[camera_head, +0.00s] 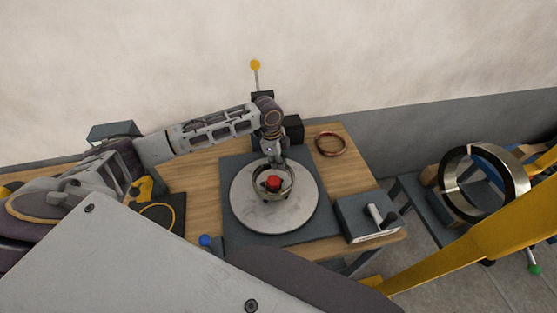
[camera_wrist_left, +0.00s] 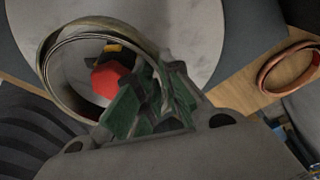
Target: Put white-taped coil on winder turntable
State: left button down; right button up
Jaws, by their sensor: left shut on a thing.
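A dull brass-grey coil (camera_head: 288,193) is at the middle of the round grey turntable (camera_head: 250,211), around its red hub (camera_head: 273,183). My left gripper (camera_head: 275,163) is shut on the coil's rim at the far side. In the left wrist view the coil (camera_wrist_left: 52,52) stands out from the jaws (camera_wrist_left: 155,100), with the red hub (camera_wrist_left: 108,78) seen through its ring. I cannot tell whether the coil rests on the turntable (camera_wrist_left: 190,35) or hangs just above it. White tape is not clear on it. My right gripper is not in view.
A copper coil (camera_head: 331,144) lies on the wooden table at the back right. A grey box with a lever (camera_head: 367,217) is at the right front. A large shiny ring (camera_head: 448,183) is beside a yellow beam (camera_head: 480,245). A yellow ring (camera_head: 157,205) lies at the left.

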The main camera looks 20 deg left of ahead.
pick_arm(q)
jog(key=shift+f, duration=1.75)
jog(key=c, duration=1.5)
grip_release()
jog(key=shift+s+a+r, duration=0.1)
jog(key=shift+a+r, duration=0.2)
jog(key=shift+r, duration=1.65)
jog(key=shift+w+a+r, duration=0.1)
jog(key=shift+a+r, duration=0.2)
jog(key=shift+r, duration=1.7)
jog(key=shift+s+a+r, duration=0.1)
jog(key=shift+a+r, duration=0.2)
jog(key=shift+r, duration=1.65)
jog(key=shift+s+d+f, duration=0.1)
